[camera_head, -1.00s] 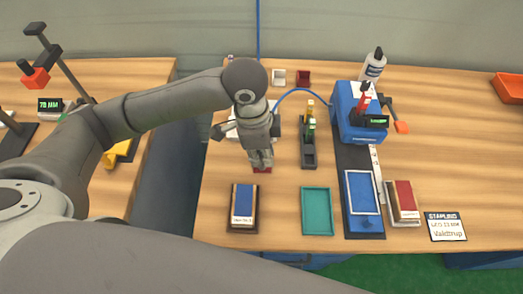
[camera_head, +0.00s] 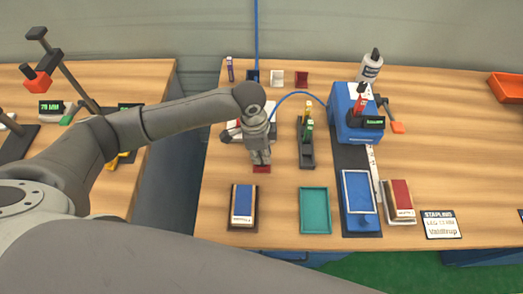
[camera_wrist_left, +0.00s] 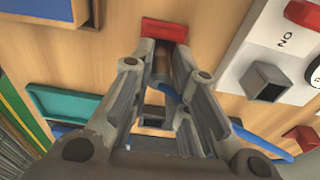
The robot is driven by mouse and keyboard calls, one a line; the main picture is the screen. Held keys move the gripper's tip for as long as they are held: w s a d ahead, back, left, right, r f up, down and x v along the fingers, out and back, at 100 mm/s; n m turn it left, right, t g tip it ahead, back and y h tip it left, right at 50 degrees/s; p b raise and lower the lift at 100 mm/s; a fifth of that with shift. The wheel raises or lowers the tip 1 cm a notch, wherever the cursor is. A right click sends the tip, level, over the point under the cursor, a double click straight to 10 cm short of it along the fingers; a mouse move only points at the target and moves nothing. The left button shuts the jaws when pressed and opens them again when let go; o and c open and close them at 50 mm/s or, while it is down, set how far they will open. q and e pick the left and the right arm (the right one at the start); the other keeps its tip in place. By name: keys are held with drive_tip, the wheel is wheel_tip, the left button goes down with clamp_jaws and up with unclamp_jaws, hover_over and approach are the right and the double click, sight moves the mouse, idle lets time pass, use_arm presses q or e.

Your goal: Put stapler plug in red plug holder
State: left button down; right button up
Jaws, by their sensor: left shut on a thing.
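My left gripper (camera_head: 261,160) points down at the table, shut, with its fingertips at a small red block (camera_head: 262,169). This red block, perhaps the red plug holder, also shows just past the fingertips in the left wrist view (camera_wrist_left: 165,29). A blue cable (camera_head: 290,94) loops from the blue stapling machine (camera_head: 352,115) to behind the gripper. In the left wrist view the cable (camera_wrist_left: 168,92) runs between the fingers. The stapler plug in the fingers is mostly hidden. A small open red box (camera_head: 302,80) stands at the back. My right gripper is out of view.
A white panel (camera_wrist_left: 238,65) with a grey square socket lies beside the gripper. A black holder with upright coloured items (camera_head: 307,150) stands to the right. A blue-topped stack (camera_head: 243,204) and a teal tray (camera_head: 302,212) lie in front. Bare wood surrounds them.

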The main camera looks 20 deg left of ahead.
use_arm(q)
drive_tip(key=c, duration=1.4)
unclamp_jaws()
drive_tip(key=shift+f, duration=0.1)
drive_tip(key=r, duration=0.4)
drive_tip(key=a+r+b, duration=0.1)
drive_tip(key=r, duration=0.7)
drive_tip(key=shift+s+a+r, duration=0.1)
drive_tip(key=shift+s+a, duration=0.05)
drive_tip(key=shift+a, duration=0.05)
